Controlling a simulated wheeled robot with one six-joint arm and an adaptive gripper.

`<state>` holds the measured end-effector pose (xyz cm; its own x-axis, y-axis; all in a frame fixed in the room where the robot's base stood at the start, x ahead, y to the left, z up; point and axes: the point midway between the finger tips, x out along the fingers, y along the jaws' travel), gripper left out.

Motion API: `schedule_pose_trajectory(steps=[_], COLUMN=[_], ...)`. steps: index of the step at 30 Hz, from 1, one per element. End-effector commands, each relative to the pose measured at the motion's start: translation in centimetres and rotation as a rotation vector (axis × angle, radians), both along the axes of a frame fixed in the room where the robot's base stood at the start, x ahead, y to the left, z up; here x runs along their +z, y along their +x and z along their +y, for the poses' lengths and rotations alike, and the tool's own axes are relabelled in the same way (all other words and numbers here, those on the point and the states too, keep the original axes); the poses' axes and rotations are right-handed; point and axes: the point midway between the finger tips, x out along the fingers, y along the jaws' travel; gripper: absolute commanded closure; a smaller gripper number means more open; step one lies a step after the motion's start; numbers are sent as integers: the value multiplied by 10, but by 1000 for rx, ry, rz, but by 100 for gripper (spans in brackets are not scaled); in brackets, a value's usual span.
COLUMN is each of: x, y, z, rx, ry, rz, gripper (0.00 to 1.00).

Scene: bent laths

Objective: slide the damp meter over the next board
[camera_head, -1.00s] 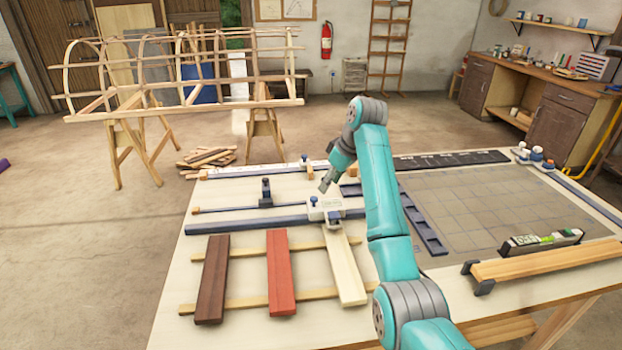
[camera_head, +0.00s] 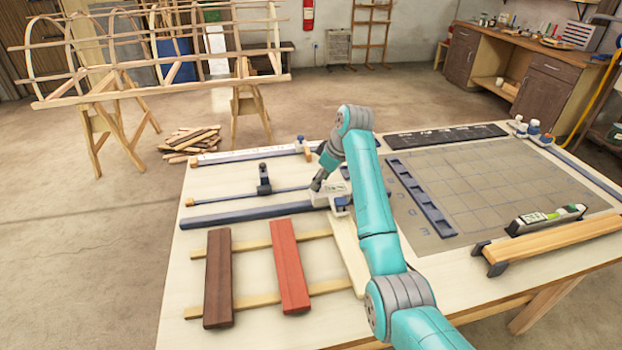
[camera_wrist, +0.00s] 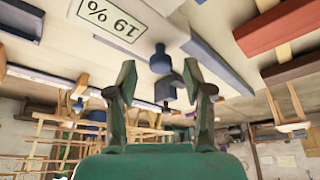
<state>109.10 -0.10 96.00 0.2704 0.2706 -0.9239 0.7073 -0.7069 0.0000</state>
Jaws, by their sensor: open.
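The damp meter, a white box (camera_head: 328,199), sits at the right end of a dark blue rail (camera_head: 245,216), by the far end of the pale board (camera_head: 348,254). In the wrist view its display (camera_wrist: 100,18) reads 19 %, upside down. A blue knob (camera_wrist: 160,62) stands up beside it. My gripper (camera_head: 317,185) is low over the meter; in the wrist view its open fingers (camera_wrist: 158,80) flank the knob, and I cannot tell if they touch it. Left of the pale board lie a red board (camera_head: 290,268) and a dark brown board (camera_head: 218,277). My arm hides part of the pale board.
The boards lie across two thin battens (camera_head: 253,299). A second, thinner rail with a dark slider (camera_head: 264,180) lies behind. A gridded mat (camera_head: 480,190) and a device with a green label (camera_head: 546,218) are at right. A lath frame (camera_head: 160,62) stands beyond the table.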

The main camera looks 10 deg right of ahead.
Motion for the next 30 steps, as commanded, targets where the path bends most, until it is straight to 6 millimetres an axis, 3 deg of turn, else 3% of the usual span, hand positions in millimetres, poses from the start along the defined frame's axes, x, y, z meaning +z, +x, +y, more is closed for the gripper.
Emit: schedule_pose_trajectory(steps=[13, 19, 20, 30], x=[-10, -10, -10, -10], y=[-2, -2, -2, 3], z=[-4, -3, -3, 1], rx=[0, 0, 0, 1], ry=[0, 0, 0, 0], rz=[0, 0, 0, 0], gripper=[49, 96, 100, 100])
